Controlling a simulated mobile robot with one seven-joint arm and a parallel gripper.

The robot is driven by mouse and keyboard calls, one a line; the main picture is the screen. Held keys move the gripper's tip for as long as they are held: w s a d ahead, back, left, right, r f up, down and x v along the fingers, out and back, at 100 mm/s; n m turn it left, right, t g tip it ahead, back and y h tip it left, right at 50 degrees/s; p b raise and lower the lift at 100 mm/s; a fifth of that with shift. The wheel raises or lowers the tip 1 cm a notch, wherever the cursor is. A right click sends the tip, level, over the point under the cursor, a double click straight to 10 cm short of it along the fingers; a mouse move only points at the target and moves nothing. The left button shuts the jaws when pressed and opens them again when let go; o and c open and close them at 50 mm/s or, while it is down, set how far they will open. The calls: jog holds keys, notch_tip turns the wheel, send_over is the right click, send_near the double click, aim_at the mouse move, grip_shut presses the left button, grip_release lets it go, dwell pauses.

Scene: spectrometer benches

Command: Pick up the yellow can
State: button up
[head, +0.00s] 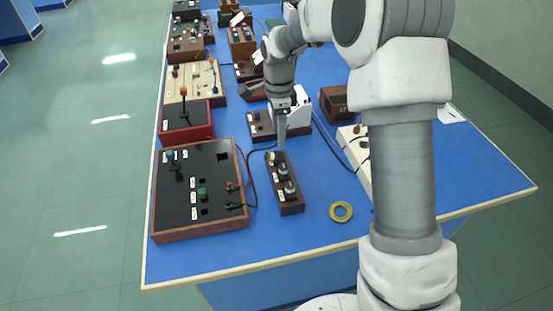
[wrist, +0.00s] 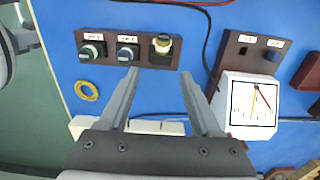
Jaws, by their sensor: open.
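No plain yellow can stands out. The nearest match is a small brass-yellow cylinder with a dark top (wrist: 162,44), at the right end of a brown three-piece block in the wrist view. In the head view it shows at the block's far end (head: 270,158). I cannot tell whether it is a can or a fixed part. My gripper (wrist: 160,73) is open and empty, its fingers pointing toward the block's edge by this cylinder. In the head view my gripper (head: 281,141) is over the table just beyond the block's far end.
A yellow ring (head: 341,211) lies flat right of the block (head: 291,208). A black-topped wooden box (head: 170,218) with cables stands left. A white-faced meter (wrist: 228,92) is right in the wrist view. The blue table's (head: 270,248) front strip is clear.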

aim_at(279, 155)
notch_tip(279, 155, down, 8)
jog(key=shift+w+d+f+b, duration=0.1)
jog(key=shift+w+f+b, duration=0.05)
jog(key=shift+b, duration=0.15)
grip_shut()
dwell(0.4)
